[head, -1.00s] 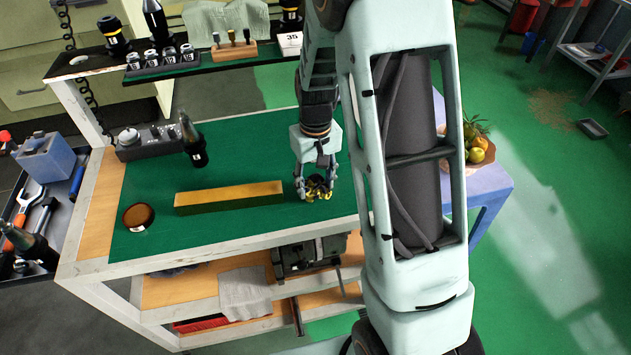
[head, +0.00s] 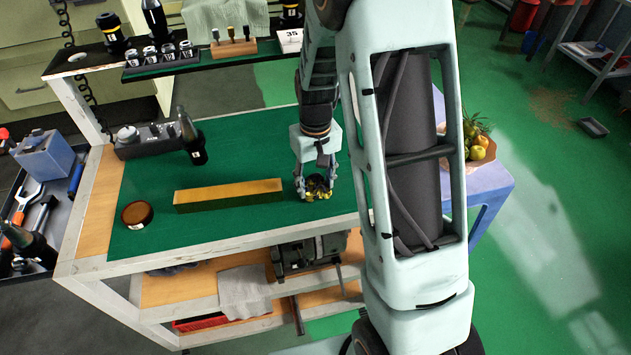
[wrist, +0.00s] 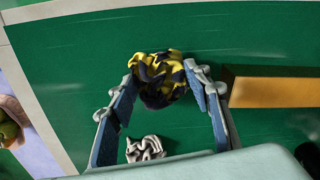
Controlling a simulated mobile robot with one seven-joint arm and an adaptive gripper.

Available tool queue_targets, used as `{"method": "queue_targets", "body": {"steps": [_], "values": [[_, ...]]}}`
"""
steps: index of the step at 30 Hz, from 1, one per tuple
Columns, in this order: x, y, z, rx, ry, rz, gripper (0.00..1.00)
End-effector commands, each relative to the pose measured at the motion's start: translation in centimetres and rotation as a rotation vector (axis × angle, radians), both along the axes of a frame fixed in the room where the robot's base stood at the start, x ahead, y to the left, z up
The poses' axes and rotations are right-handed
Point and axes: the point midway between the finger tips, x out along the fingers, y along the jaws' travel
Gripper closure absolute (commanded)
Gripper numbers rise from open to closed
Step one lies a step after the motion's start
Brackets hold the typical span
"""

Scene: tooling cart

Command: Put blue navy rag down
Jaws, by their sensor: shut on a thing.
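The navy blue rag (wrist: 160,78), crumpled and patterned with yellow, is between the fingertips of my gripper (wrist: 158,88) in the wrist view. In the head view the rag (head: 318,187) is at the tips of my gripper (head: 315,190), low over the green mat (head: 240,150) on the cart top. My gripper is shut on the rag, with its fingers held apart by the bundle. I cannot tell whether the rag's underside touches the mat.
A long brass-coloured bar (head: 228,194) lies left of my gripper. A dark bottle-shaped tool holder (head: 192,140) and a round brown tin (head: 137,213) stand farther left. A small grey-white crumpled thing (wrist: 145,148) lies on the mat beneath my fingers.

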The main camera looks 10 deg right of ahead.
Motion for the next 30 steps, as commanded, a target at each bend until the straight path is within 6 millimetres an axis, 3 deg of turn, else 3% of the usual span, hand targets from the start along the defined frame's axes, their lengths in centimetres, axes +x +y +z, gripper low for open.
{"method": "queue_targets", "body": {"steps": [14,15,20,30], "values": [[-0.01,0.0,-0.42,0.0,0.0,0.0,0.74],[-0.01,0.0,-0.42,0.0,0.0,0.0,0.52],[-0.01,0.01,-0.42,0.0,0.0,0.0,0.35],[0.04,0.02,-0.06,0.0,-0.001,0.0,0.35]]}}
